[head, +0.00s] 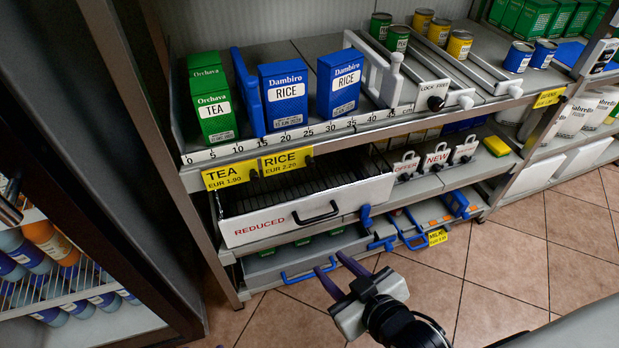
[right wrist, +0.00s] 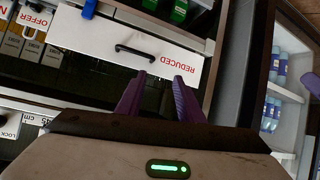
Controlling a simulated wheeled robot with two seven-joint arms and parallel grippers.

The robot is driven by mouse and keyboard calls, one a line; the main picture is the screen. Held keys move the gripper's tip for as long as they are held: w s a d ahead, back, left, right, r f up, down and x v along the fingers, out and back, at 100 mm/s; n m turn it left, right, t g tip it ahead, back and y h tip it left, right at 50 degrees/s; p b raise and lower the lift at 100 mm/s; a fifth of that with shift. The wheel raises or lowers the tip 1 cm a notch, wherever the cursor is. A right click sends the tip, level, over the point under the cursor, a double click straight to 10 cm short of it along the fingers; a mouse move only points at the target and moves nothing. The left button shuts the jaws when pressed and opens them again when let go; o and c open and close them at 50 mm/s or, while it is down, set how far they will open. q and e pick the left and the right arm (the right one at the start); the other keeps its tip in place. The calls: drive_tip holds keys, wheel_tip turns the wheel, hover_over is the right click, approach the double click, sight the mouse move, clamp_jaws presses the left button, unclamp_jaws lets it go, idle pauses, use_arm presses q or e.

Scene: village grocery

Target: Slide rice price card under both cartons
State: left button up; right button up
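The yellow rice price card (head: 287,160) hangs on the front rail of the top shelf, right beside the yellow tea card (head: 228,174). Two blue rice cartons (head: 285,95) (head: 341,88) stand upright on that shelf. The card lies below the left carton, and the right carton stands further right than the card. My right gripper (head: 329,263) is open and empty, low in front of the shelves, well below the card. Its purple fingers also show apart in the right wrist view (right wrist: 158,84). I do not make out my left gripper.
A white REDUCED drawer (head: 345,207) with a black handle sits below the cards; it also shows in the right wrist view (right wrist: 150,52). Green tea cartons (head: 213,102) stand left. A white divider (head: 380,75) is right of the rice. A fridge (head: 70,270) stands left; tiled floor lies right.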

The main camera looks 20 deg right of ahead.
drive_tip(key=w+r+n+t+b, duration=0.2)
drive_tip(key=w+r+t+b, duration=0.2)
drive_tip(key=w+r+b, duration=0.3)
drive_tip(key=t+h+b, duration=0.2)
drive_tip(key=b, duration=0.2)
approach(312, 165)
use_arm(q)
drive_tip(key=d+f+g+h+b, duration=0.1)
drive_tip(key=d+f, duration=0.2)
drive_tip(key=f, duration=0.5)
drive_tip(key=shift+w+d+f+m, duration=0.2)
drive_tip(key=shift+f+m, duration=0.1)
drive_tip(key=shift+f, duration=0.1)
use_arm(e)
drive_tip(key=w, duration=0.8)
drive_tip(key=shift+w+f, duration=0.2)
drive_tip(key=shift+c, duration=0.2)
clamp_jaws()
use_arm(q)
drive_tip(key=shift+r, duration=0.1)
